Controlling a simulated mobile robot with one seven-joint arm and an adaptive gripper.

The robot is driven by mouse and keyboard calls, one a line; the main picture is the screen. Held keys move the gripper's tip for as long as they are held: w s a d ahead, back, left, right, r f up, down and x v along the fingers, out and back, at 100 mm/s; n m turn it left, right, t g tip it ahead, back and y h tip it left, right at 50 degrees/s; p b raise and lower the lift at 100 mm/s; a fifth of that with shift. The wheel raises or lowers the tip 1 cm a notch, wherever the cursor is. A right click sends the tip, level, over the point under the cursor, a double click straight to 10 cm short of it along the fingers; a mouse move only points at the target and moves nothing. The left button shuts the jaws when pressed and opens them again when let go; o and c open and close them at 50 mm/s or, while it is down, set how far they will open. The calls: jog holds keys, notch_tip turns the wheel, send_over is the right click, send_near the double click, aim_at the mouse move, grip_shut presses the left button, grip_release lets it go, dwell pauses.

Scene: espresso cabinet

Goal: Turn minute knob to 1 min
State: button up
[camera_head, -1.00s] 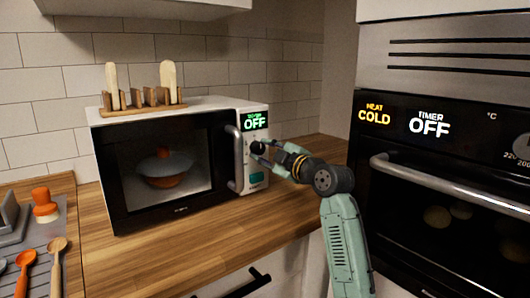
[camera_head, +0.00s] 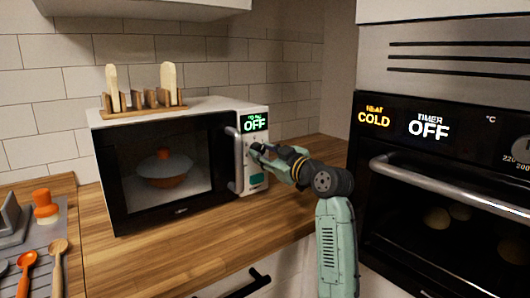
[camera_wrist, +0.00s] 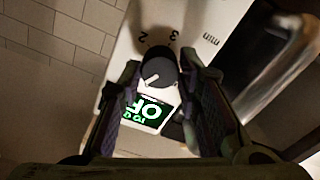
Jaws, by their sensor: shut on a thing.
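The white microwave (camera_head: 175,108) stands on the counter. Its right panel has a green display (camera_head: 255,123) reading OFF. In the wrist view, the dark round minute knob (camera_wrist: 159,70) sits on the white panel, with 2, 3 and "min" printed around it. Its white pointer line slants toward the lit display (camera_wrist: 150,113). My gripper (camera_wrist: 161,66) is shut on the knob, one finger on each side. In the head view my gripper (camera_head: 259,152) is at the panel below the display and mostly hides the knob.
The microwave door handle (camera_head: 236,158) is just left of my gripper; in the wrist view it (camera_wrist: 280,70) is close on the right. A wooden rack (camera_head: 145,101) sits on the microwave. An oven (camera_head: 440,170) stands at right. The counter (camera_head: 190,235) in front is clear.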

jog(key=m+p, duration=0.1)
jog(key=m, duration=0.4)
jog(key=shift+m+p, duration=0.3)
dwell(0.5)
jog(key=o, duration=1.1)
jog(key=shift+o, duration=0.2)
jog(key=v, duration=1.2)
